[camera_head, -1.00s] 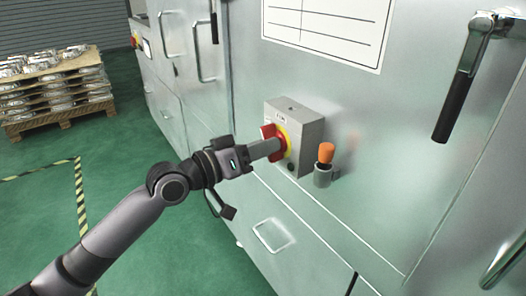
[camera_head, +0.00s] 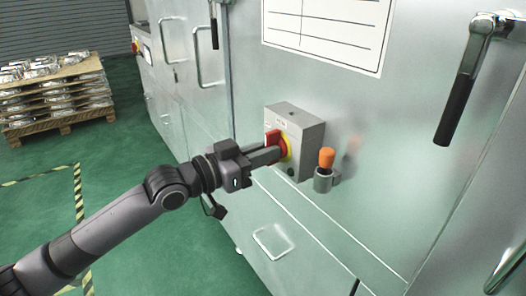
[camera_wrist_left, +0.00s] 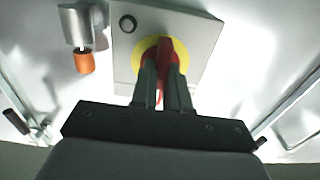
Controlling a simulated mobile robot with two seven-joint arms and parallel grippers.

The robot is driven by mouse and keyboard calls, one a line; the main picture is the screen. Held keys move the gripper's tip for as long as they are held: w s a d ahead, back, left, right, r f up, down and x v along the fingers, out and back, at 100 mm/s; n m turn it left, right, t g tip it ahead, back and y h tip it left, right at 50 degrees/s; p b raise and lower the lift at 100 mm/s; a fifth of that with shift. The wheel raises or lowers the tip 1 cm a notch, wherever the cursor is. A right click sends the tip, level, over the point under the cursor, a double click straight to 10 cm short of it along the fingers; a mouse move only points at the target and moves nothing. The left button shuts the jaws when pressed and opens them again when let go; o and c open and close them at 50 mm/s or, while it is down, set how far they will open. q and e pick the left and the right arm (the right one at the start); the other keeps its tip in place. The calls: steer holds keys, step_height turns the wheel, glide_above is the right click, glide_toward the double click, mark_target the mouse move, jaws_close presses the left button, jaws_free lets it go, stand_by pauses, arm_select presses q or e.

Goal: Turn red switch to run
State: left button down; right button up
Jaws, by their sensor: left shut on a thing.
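The red switch (camera_head: 272,138) sits on a yellow round plate (camera_head: 287,146) on a grey box (camera_head: 303,130) fixed to the machine's metal front. My left gripper (camera_head: 274,152) is at the switch, its fingers shut on the red handle. In the left wrist view the red switch (camera_wrist_left: 166,50) shows between the two fingers of the left gripper (camera_wrist_left: 163,72), in front of the yellow plate. The fingers hide part of the handle. The switch markings are too small to read. My right gripper is not in view.
An orange-topped plug (camera_head: 326,158) stands in a metal holder just right of the box. A black-gripped lever handle (camera_head: 458,95) is at upper right. A pallet of castings (camera_head: 60,126) stands at far left. The green floor at left is open.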

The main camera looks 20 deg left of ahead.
arm_select(q)
steer(key=c, duration=1.1)
jaws_free()
steer(key=shift+w+d, duration=0.1)
steer(key=shift+b+v, duration=0.3)
steer(key=shift+v, duration=3.35)
